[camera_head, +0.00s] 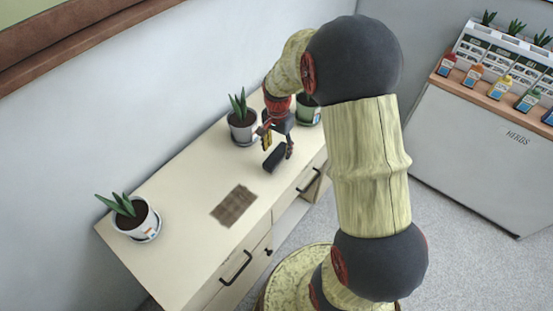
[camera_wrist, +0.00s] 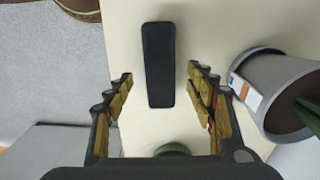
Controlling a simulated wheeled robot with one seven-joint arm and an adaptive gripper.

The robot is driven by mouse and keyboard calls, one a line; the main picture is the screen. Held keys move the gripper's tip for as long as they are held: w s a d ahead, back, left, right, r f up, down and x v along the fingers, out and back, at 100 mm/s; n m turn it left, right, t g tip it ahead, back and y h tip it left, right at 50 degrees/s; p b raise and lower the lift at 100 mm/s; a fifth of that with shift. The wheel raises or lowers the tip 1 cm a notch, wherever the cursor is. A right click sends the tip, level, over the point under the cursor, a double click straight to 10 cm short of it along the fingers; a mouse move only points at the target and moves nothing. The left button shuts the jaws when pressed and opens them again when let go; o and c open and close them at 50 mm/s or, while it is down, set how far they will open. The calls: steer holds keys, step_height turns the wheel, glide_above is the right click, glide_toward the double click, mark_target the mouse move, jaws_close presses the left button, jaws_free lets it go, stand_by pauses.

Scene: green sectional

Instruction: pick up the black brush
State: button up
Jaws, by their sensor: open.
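The black brush (camera_wrist: 158,64) lies on the cream cabinet top, seen in the wrist view as a long dark bar in the upper middle. In the head view the brush (camera_head: 274,159) shows just below my gripper (camera_head: 277,146), near the cabinet's front edge. My gripper also shows in the wrist view (camera_wrist: 161,78), open, with one finger on each side of the brush's lower part. The fingers look apart from the brush. I cannot tell exactly how high they are above it.
The cabinet top (camera_head: 180,195) holds a brown woven mat (camera_head: 234,205), a potted plant at the left (camera_head: 137,217), one behind my gripper (camera_head: 242,122) and another (camera_head: 308,112) beside my arm. A grey pot (camera_wrist: 270,85) stands close right of my fingers. A white counter (camera_head: 470,150) with bottles stands right.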

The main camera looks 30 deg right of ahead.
mark_target(277, 154)
step_height(277, 154, down, 5)
steer(key=shift+a+r+b, duration=0.15)
steer(key=shift+b, duration=0.7)
steer(key=shift+r, duration=0.1)
steer(key=shift+c, duration=0.7)
steer(key=c, duration=1.1)
steer(key=shift+c, duration=0.4)
steer(key=shift+r, duration=0.1)
